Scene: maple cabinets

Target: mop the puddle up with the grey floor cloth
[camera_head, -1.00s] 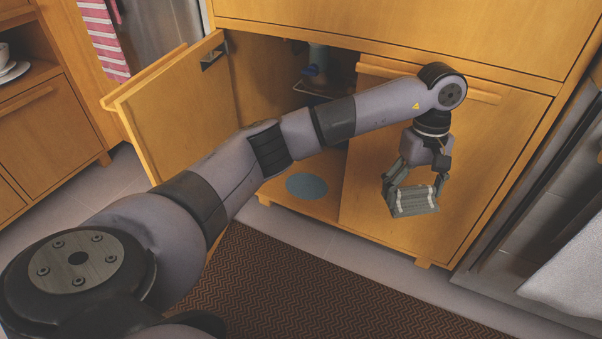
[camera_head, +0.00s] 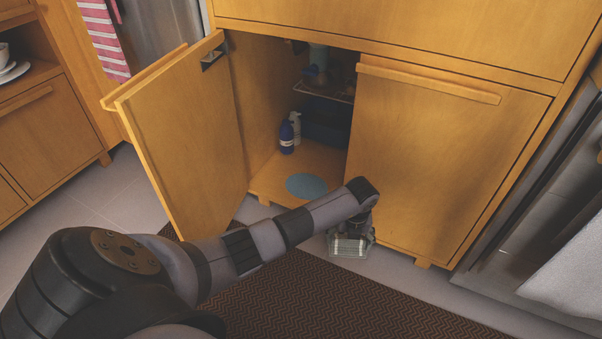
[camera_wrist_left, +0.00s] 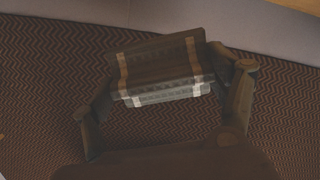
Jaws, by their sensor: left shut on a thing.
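The puddle (camera_head: 306,186) is a flat blue-grey round patch on the cabinet floor, near the front edge, inside the open door. The grey floor cloth (camera_head: 349,247) is a folded, striped bundle. My left gripper (camera_head: 350,238) is shut on the cloth and holds it low in front of the cabinet, to the right of the puddle and nearer to me. In the left wrist view the cloth (camera_wrist_left: 165,72) sits between both fingers, with the mat behind it. The cloth and puddle are apart. My right gripper is not in view.
The left cabinet door (camera_head: 180,135) stands open; the right door (camera_head: 440,160) is shut. A blue bottle (camera_head: 286,138) and a white one (camera_head: 296,126) stand inside behind the puddle, with a wire rack (camera_head: 325,92) above. A brown mat (camera_head: 330,300) lies on the floor.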

